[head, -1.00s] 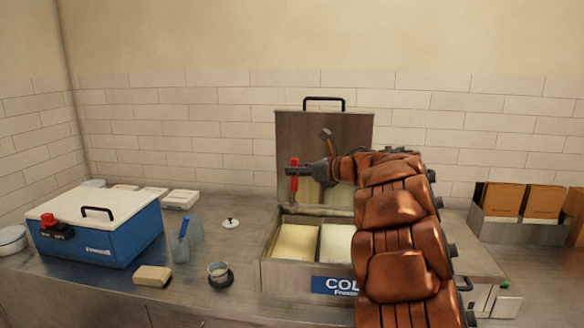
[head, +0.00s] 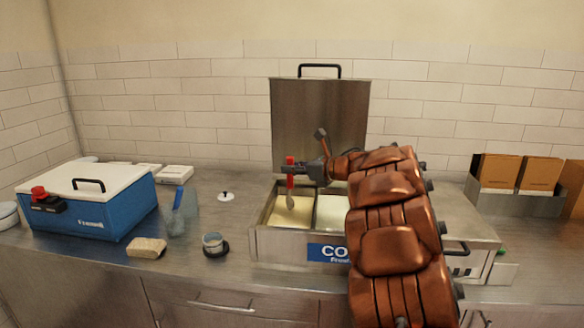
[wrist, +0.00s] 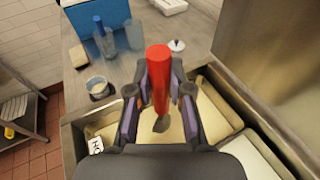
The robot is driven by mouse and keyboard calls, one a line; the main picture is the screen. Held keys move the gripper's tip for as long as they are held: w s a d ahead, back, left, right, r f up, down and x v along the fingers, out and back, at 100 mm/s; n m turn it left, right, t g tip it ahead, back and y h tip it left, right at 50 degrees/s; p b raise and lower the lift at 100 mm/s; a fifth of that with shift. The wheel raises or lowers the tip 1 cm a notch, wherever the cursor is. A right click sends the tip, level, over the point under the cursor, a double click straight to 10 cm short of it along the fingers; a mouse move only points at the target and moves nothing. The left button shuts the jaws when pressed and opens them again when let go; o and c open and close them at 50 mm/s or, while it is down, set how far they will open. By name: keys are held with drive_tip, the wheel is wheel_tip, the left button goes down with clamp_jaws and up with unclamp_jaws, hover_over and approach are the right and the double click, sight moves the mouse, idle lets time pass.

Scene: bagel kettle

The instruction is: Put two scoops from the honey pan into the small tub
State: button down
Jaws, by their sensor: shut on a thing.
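My gripper (head: 298,169) is shut on the red handle of a scoop (head: 290,177). The scoop hangs nearly upright, and its small bowl shows in the wrist view (wrist: 162,124). The bowl is over the left, pale yellow pan (head: 259,212) of the open steel cold box. In the wrist view this honey pan (wrist: 203,116) bears a label partly reading "HO". I cannot tell whether the bowl touches its contents. The small tub (head: 211,240), a cup on a dark base, stands on the counter left of the box; it also shows in the wrist view (wrist: 97,84).
A paler pan (head: 331,210) sits right of the honey pan. The raised lid (head: 320,120) stands behind. A blue cooler (head: 95,208), a sponge-like block (head: 147,248), a clear container with a blue tool (head: 178,215) and a white knob-topped lid (head: 226,197) are left. A carton bin (head: 520,200) is right.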

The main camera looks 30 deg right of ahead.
sight(292, 189)
drive_tip(key=shift+f+b, duration=3.3)
drive_tip(key=shift+b, duration=0.1)
drive_tip(key=shift+d, duration=0.15)
drive_tip(key=shift+s+d+b, duration=0.15)
drive_tip(key=shift+d+b, duration=0.2)
drive_tip(key=shift+d, duration=0.1)
drive_tip(key=shift+a, duration=0.2)
drive_tip(key=shift+w+a+b, duration=0.2)
drive_tip(key=shift+a+b, duration=0.65)
drive_tip(key=shift+w+a+b, duration=0.2)
drive_tip(key=shift+a+b, duration=0.6)
drive_tip(key=shift+a, duration=0.05)
drive_tip(key=shift+a, duration=0.1)
drive_tip(key=shift+r, duration=0.1)
drive_tip(key=shift+s+d+r+p, duration=0.1)
drive_tip(key=shift+d+r+p, duration=0.3)
drive_tip(key=shift+r+p, duration=1.25)
drive_tip(key=shift+s+d+r+p, duration=0.1)
drive_tip(key=shift+d+r+p, duration=0.45)
drive_tip(key=shift+r, duration=2.1)
drive_tip(key=shift+s+d+r+p, duration=0.1)
drive_tip(key=shift+d+r+p, duration=0.2)
drive_tip(key=shift+r+p, duration=1.4)
drive_tip(key=shift+r+b, duration=0.45)
drive_tip(key=shift+b, duration=0.05)
